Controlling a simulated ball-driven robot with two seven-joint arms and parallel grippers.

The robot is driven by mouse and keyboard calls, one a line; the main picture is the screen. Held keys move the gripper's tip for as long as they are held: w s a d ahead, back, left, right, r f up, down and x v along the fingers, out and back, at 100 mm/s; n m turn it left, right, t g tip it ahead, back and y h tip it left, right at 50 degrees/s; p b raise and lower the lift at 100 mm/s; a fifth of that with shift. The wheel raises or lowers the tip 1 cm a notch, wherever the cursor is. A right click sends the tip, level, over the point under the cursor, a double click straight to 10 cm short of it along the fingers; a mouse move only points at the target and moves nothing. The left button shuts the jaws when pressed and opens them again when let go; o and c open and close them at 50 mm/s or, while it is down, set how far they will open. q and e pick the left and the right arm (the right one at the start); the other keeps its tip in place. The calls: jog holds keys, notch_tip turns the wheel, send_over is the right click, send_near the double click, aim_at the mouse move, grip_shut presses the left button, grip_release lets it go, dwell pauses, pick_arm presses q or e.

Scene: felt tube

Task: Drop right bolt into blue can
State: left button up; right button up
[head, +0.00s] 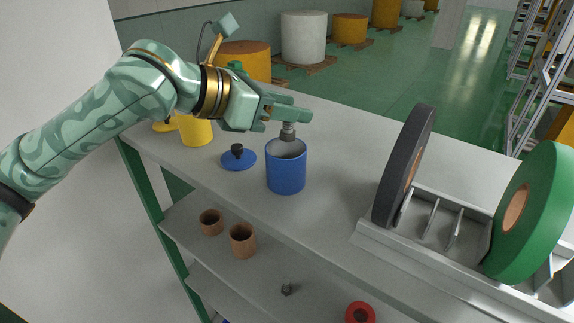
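The blue can (286,170) stands upright and open on the top shelf board. My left gripper (294,114) is above the can's mouth, with its fingers pointing right. It is shut on a grey bolt (289,132), which hangs from the fingers with its lower end at the can's opening. I cannot tell whether the bolt's tip is inside the rim. Another small grey bolt (286,289) sits on a lower shelf. A blue lid (238,159) with a dark knob lies left of the can. My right gripper is not in view.
A yellow can (195,130) stands behind the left arm, with a yellow lid (164,126) beside it. A rack (378,238) with a grey disc (403,166) and a green disc (529,214) stands at right. Brown cups (243,240) and a red ring (360,313) sit lower.

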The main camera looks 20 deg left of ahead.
pick_arm(q)
jog(key=shift+w+a, duration=0.15)
jog(key=shift+a, duration=0.05)
jog(key=shift+s+a+r, duration=0.1)
jog(key=shift+s+a, duration=0.1)
jog(key=shift+s, duration=0.05)
jog(key=b+v, duration=0.4)
jog(key=v, duration=1.1)
jog(key=shift+s+a+r, duration=0.15)
jog(key=shift+s+a, duration=0.05)
jog(key=shift+a, duration=0.05)
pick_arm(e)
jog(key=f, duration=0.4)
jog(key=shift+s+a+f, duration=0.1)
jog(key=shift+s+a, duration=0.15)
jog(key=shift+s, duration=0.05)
